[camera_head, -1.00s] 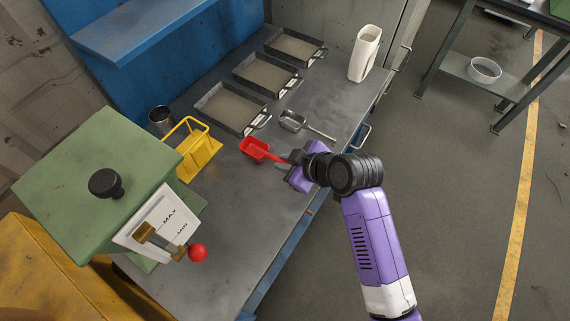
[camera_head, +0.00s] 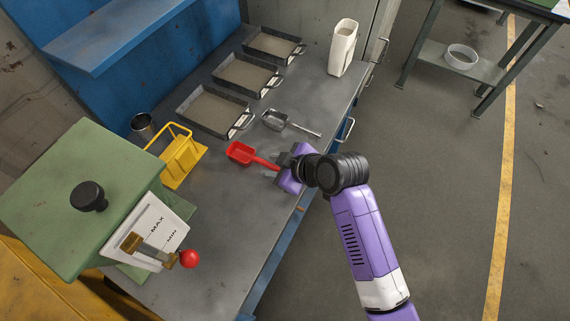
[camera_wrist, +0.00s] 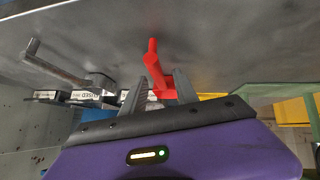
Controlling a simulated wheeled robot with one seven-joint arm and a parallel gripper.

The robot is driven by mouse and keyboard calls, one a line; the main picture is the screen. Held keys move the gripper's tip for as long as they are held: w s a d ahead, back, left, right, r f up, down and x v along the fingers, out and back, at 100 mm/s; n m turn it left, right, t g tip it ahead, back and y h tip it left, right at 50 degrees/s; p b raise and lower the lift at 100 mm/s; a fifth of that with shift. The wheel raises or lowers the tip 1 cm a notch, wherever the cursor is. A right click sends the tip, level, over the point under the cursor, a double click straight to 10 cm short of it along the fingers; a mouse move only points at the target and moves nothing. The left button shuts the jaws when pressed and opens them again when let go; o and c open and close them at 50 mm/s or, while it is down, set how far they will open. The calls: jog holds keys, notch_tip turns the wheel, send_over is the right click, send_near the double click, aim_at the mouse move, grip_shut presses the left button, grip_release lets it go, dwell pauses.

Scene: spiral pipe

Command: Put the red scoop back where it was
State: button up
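The red scoop (camera_head: 240,153) lies on the grey bench top, its bowl to the left and its handle pointing right toward my gripper (camera_head: 275,168). In the wrist view, the red scoop (camera_wrist: 153,66) shows between the two grey fingertips of my gripper (camera_wrist: 158,88). The fingers are apart, with visible room around the handle, so the gripper looks open. Part of the handle is hidden by the fingers in the head view.
A white container (camera_head: 343,48) stands far right. A green machine (camera_head: 85,195) fills the left front.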

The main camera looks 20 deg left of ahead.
jog(key=b+v, duration=0.1)
jog(key=v, duration=1)
jog(key=shift+b, duration=0.4)
jog(key=shift+s, duration=0.1)
jog(key=s+d+f+m+t+h, duration=0.5)
jog(key=s+d+m+t, duration=0.4)
jog(key=s+d+m, duration=0.5)
jog(key=s+d+r+m+t+h, duration=0.1)
jog(key=s+d+r, duration=0.3)
jog(key=s+d, duration=0.3)
jog(key=s+d+r+m+t+h, duration=0.1)
jog(key=s+d+r+m+h, duration=0.1)
jog(key=s+d+r, duration=0.3)
jog(key=s+d, duration=0.3)
jog(key=shift+r+t, duration=0.2)
jog(key=shift+t, duration=0.2)
jog(key=shift+s, duration=0.1)
